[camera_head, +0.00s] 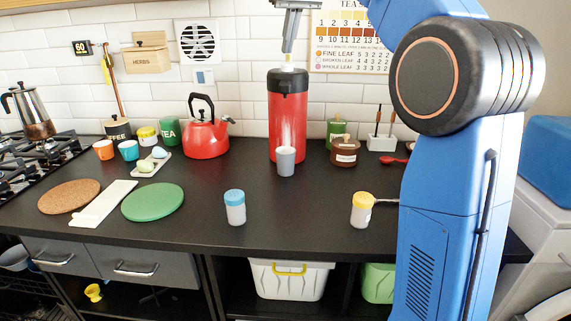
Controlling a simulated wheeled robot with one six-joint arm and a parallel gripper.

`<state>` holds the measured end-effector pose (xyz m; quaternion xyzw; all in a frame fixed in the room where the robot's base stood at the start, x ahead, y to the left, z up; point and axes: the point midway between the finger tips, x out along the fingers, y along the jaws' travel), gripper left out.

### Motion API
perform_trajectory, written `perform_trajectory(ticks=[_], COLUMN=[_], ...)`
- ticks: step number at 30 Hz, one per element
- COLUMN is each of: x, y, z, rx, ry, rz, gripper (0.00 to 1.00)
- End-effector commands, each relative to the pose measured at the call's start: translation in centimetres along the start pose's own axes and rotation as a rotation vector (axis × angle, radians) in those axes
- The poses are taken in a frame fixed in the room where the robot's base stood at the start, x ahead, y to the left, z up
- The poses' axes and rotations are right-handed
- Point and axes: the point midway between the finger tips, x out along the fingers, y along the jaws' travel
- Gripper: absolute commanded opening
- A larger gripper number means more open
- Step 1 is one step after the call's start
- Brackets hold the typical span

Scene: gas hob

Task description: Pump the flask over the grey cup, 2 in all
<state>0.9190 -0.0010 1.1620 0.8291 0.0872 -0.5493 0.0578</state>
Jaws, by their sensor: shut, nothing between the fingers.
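The red flask (282,120) with a black top stands upright at the back of the dark counter, against the tiled wall. The grey cup (286,161) stands upright directly in front of the flask, below its spout. A pale streak runs down the flask's front above the cup; I cannot tell whether it is flowing liquid or a reflection. My gripper (289,61) points down over the flask's top, shut and empty, its tip at or just above the small pale pump knob (288,67). I cannot tell whether they touch. The cup's inside is hidden.
A red kettle (205,134) stands left of the flask. A brown jar (345,151) and a green jar (336,131) stand right of it. A blue-lidded shaker (235,207) and a yellow-lidded one (362,210) stand nearer the front edge. The counter between them is clear.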

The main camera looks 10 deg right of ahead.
Motion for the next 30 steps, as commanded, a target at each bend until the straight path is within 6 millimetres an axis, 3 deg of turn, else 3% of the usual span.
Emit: perform_trajectory(ticks=[16,30], x=[-3.9,-4.2], y=[0.0,0.0], z=[-1.7,-1.8], rx=[0.000,0.000], ry=[0.001,0.000], rz=[0.000,0.000], gripper=[0.00,0.00])
